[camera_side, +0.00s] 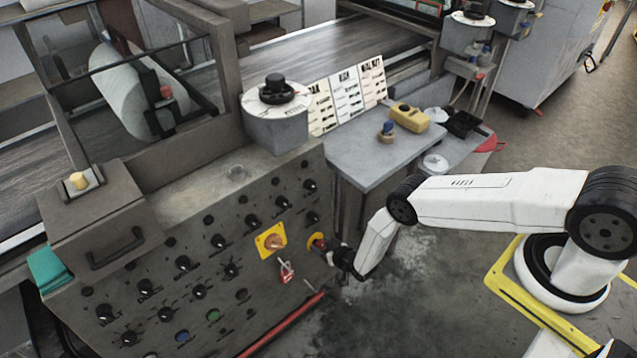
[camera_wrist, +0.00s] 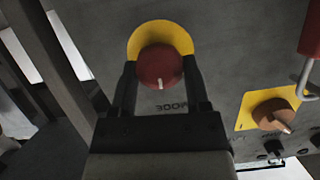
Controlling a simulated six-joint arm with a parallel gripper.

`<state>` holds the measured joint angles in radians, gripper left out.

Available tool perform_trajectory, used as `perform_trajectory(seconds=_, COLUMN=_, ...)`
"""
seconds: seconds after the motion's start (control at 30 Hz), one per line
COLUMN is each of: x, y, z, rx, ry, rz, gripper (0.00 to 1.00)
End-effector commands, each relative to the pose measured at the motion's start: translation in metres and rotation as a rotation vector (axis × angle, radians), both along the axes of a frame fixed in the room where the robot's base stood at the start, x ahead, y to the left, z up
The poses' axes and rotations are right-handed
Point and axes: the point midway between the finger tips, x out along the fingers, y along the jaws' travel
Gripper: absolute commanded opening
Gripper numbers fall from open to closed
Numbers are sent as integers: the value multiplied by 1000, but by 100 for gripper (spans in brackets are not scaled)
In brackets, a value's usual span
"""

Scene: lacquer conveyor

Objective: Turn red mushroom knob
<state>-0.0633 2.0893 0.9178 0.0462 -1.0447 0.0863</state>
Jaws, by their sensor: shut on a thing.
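The red mushroom knob (camera_wrist: 159,66) sits on a round yellow plate (camera_wrist: 160,32) on the grey control panel. A white mark on the knob points down in the wrist view. My gripper (camera_wrist: 160,82) has one finger on each side of the knob and is shut on it. In the side view the knob (camera_side: 317,241) is small at the panel's right end, and my gripper (camera_side: 333,254) reaches it from the right. The exact finger contact is partly hidden there.
An orange knob on a yellow square plate (camera_side: 270,240) is left of the red knob. A red padlock (camera_side: 286,272) hangs below it. Several black knobs cover the panel (camera_side: 235,310). A grey side table (camera_side: 375,160) stands behind my arm. The floor at right is open.

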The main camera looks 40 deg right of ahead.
Motion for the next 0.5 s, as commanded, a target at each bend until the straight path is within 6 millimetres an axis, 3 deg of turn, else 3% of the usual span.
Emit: perform_trajectory(seconds=0.5, x=-1, y=-3, z=-2, rx=357, ry=3, rz=-66, gripper=2)
